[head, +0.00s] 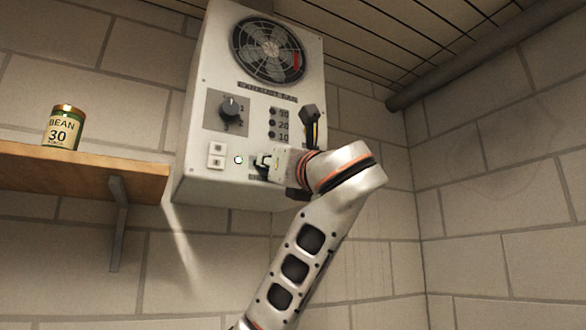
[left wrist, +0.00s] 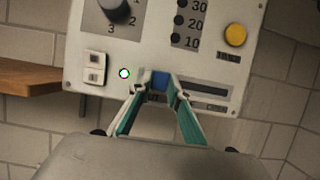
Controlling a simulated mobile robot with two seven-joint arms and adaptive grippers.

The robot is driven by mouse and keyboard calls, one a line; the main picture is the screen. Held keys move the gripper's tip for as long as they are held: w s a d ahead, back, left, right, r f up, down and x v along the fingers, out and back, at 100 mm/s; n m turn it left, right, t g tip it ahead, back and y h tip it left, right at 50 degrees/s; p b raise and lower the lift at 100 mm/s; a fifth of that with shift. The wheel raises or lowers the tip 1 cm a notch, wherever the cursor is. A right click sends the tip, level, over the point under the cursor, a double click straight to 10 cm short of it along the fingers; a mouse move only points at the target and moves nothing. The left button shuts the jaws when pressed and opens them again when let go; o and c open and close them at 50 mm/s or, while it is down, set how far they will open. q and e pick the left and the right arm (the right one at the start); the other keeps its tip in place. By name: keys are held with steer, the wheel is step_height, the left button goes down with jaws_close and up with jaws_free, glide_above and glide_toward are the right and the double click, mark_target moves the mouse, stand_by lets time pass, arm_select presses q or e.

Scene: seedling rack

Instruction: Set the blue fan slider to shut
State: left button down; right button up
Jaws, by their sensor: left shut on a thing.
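The blue fan slider (left wrist: 160,80) is a small blue knob on the lower front of the white fan box. In the left wrist view it sits near the left end of its dark horizontal slot (left wrist: 208,92). A label under the slot's left end is partly hidden by a finger and ends in "UT"; another label lies under the right end, too small to read surely. My left gripper (left wrist: 160,82) is shut on the knob, a finger on each side. In the head view the gripper (head: 265,162) is at the box's lower front, the knob mostly hidden. My right gripper is not in view.
The fan box (head: 196,150) carries a dial (head: 231,108), a white switch (left wrist: 95,67), a lit green lamp (head: 238,160) and a yellow button (left wrist: 235,36). A wooden shelf (head: 120,172) with a bean can (head: 64,128) stands left. A pipe (head: 450,66) runs upper right.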

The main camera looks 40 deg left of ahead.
arm_select(q)
steer(key=shift+s+a, duration=0.35)
steer(key=shift+s, duration=0.35)
steer(key=c, duration=2)
jaws_free()
steer(key=shift+o, duration=0.6)
steer(key=shift+s, duration=0.15)
steer(key=v, duration=1.2)
